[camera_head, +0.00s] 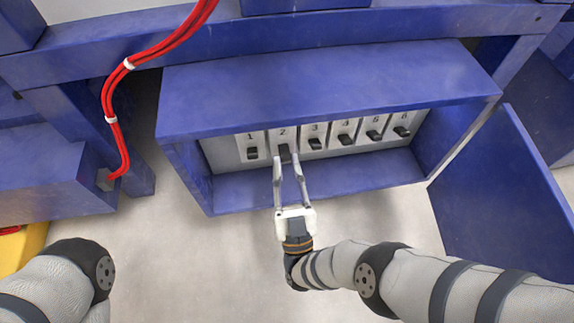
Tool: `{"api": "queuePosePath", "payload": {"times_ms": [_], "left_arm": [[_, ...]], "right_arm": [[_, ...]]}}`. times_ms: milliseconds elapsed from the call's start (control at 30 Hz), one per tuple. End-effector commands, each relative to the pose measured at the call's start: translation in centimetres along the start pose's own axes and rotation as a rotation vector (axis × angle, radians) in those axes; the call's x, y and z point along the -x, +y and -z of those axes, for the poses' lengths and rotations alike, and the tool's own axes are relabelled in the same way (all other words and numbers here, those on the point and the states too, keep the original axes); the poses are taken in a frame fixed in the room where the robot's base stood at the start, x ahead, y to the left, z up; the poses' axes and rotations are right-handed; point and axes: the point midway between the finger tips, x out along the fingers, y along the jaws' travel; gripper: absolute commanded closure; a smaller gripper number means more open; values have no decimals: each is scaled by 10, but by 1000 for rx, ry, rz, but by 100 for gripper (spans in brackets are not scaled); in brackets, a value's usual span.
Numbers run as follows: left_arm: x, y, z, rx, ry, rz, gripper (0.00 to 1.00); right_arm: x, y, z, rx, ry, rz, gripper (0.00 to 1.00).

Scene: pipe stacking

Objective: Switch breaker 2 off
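Breaker 2 (285,150) is a white unit with a black switch lever, second from the left in a row of numbered breakers inside a blue box (320,89). My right gripper (286,160) reaches up from below to breaker 2. Its two pale fingers are apart, with the fingertips at the lower end of the black lever, one towards each side. I cannot tell whether they touch it. The lever's lower end is partly hard to see. My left arm (78,272) shows at the lower left, but its gripper is out of view.
Breaker 1 (251,150) and breaker 3 (315,140) stand close on either side. The box's blue door (505,200) hangs open at the right. Red cables (113,125) run down at the left. Pale floor below the box is clear.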

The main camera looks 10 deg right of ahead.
Motion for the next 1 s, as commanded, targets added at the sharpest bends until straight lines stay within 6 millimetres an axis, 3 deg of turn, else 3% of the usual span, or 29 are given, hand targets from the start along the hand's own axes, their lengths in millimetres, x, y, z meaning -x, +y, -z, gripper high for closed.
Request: {"api": "queuePosePath", "payload": {"times_ms": [100,667,867,1000], "left_arm": [[0,0,0,0,0,0,70],[3,0,-4,0,5,0,70],[24,0,-26,0,40,0,70],[53,0,-52,0,92,0,70]], "right_arm": [[-3,0,0,1,5,0,62],[-3,1,3,0,-26,-3,62],[-15,-1,22,-2,-221,6,62],[-28,1,38,0,-453,-2,62]]}}
